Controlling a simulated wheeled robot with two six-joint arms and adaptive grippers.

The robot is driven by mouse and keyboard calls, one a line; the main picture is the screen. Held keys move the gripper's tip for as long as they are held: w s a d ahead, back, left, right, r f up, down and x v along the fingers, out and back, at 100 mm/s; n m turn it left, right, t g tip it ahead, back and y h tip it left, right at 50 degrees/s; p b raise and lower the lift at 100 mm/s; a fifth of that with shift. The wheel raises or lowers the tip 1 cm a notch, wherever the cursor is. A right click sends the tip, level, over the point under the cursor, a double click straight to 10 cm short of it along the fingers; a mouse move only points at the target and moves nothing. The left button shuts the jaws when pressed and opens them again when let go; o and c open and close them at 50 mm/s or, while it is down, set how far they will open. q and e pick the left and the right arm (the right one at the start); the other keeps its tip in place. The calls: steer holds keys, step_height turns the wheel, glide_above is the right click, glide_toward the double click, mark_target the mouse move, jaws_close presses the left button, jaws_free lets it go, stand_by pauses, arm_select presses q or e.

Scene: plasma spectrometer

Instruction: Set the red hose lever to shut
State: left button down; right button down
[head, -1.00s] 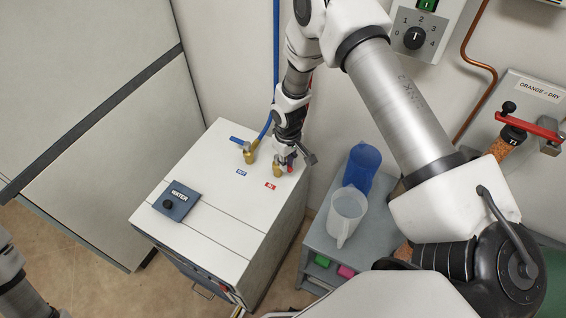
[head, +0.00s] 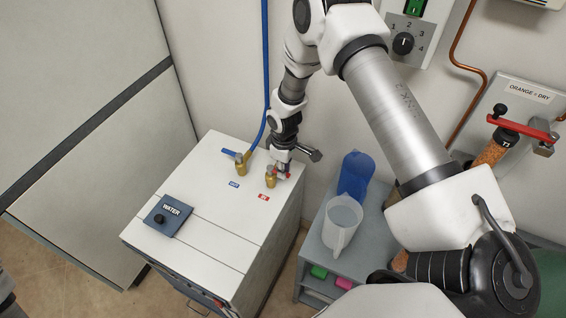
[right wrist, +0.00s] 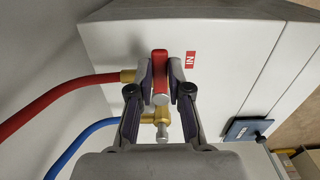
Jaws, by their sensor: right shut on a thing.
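The red hose lever (right wrist: 160,72) is a red bar on a brass fitting beside the red IN label. In the right wrist view it lies crosswise to the red hose (right wrist: 60,98). My right gripper (right wrist: 160,68) has its two fingers on either side of the lever, shut on it. In the head view the right gripper (head: 283,168) is at the brass IN fitting (head: 270,178) on top of the white cabinet (head: 215,215). It hides most of the lever there.
A blue lever (head: 231,153) on a second brass fitting (head: 241,164) with a blue hose (head: 265,70) stands close to the left. A WATER panel (head: 167,215) is nearer the front. A clear jug (head: 342,222) and a blue jug (head: 356,177) stand on a grey shelf at right.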

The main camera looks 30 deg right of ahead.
steer(key=c, duration=1.4)
jaws_free()
steer(key=shift+c, duration=0.2)
steer(key=o, duration=0.3)
steer(key=shift+w+a+f, duration=0.1)
steer(key=shift+w+a, duration=0.05)
steer(key=shift+o, duration=0.2)
step_height(320, 180, up, 12)
steer(key=shift+a, duration=0.1)
